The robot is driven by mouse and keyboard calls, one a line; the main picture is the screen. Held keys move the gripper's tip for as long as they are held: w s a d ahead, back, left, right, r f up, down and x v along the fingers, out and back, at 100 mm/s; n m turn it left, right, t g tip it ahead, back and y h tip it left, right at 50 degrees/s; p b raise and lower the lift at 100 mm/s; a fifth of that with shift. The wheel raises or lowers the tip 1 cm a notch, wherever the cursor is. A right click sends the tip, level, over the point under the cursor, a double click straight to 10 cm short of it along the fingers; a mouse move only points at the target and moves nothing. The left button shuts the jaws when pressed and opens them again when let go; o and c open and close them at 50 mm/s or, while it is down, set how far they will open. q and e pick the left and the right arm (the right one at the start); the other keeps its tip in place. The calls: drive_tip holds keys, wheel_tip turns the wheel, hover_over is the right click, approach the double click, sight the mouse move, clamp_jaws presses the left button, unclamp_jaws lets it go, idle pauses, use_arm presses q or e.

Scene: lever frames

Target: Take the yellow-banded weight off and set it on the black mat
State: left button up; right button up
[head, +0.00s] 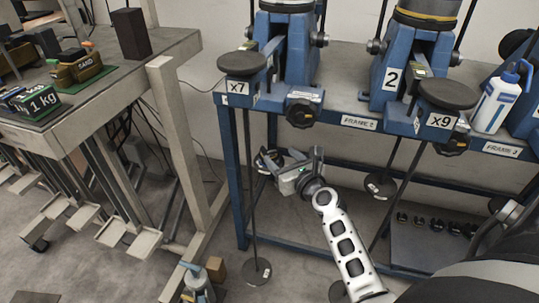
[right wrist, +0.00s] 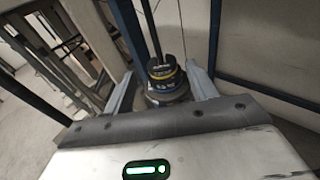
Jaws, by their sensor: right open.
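The yellow-banded weight (right wrist: 164,76) shows in the right wrist view as a dark round stack with a yellow band, around an upright rod. My right gripper (right wrist: 163,88) is open, with one finger on each side of the weight; I cannot tell whether they touch it. In the head view the right gripper (head: 288,161) is below the front edge of the blue frame, near a hanging rod; the weight cannot be made out there. My left gripper is not in view.
The blue frame (head: 228,150) has legs, rails and hanging rods around my right arm. A dark panel (head: 408,256) with several small black items lies low at right. At left, a table (head: 182,44) holds a green mat (head: 102,71) and weights.

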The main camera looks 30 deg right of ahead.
sight(273, 155)
drive_tip(key=w+f+b, duration=0.2)
drive_tip(key=w, duration=0.1)
drive_tip(key=w+b, duration=0.1)
drive_tip(key=w, duration=0.1)
drive_tip(key=shift+w+d+f, duration=0.2)
drive_tip(key=shift+w+f, duration=0.05)
drive_tip(key=shift+f, duration=0.15)
drive_tip(key=shift+w+d+f, duration=0.1)
drive_tip(key=shift+w+f, duration=0.1)
drive_tip(key=shift+w, duration=0.75)
drive_tip(key=c, duration=0.6)
drive_tip(key=o, duration=0.7)
